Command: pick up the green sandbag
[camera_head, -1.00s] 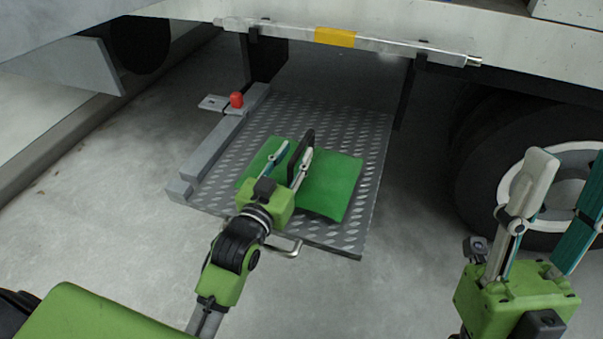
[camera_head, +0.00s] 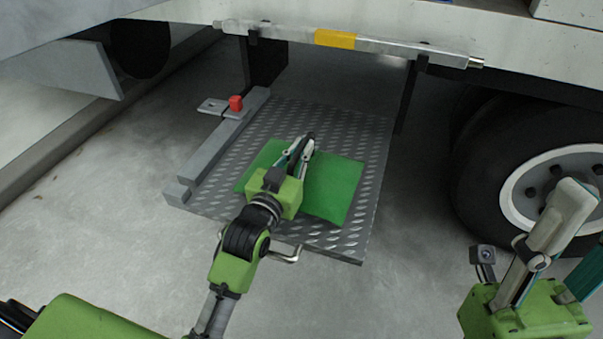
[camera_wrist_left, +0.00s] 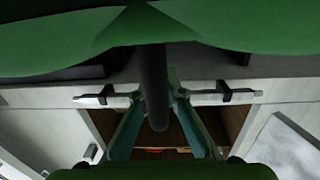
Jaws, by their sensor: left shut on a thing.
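The green sandbag (camera_head: 335,187) lies flat on the metal tread plate (camera_head: 225,178), with a dark strap handle (camera_head: 310,136) at its middle. My left gripper (camera_head: 300,150) is over the bag with its fingers shut on this handle. In the left wrist view the dark handle (camera_wrist_left: 153,88) runs between the two fingers, and the green bag (camera_wrist_left: 60,40) fills the top. My right gripper (camera_head: 578,235) is open and empty at the lower right, partly cut off by the picture edge.
A grey bar with a red knob (camera_head: 236,103) borders the plate on the left. A truck wheel (camera_head: 520,185) stands at the right. A rail with a yellow band (camera_head: 335,38) runs above the plate. The concrete floor (camera_head: 120,180) at left is clear.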

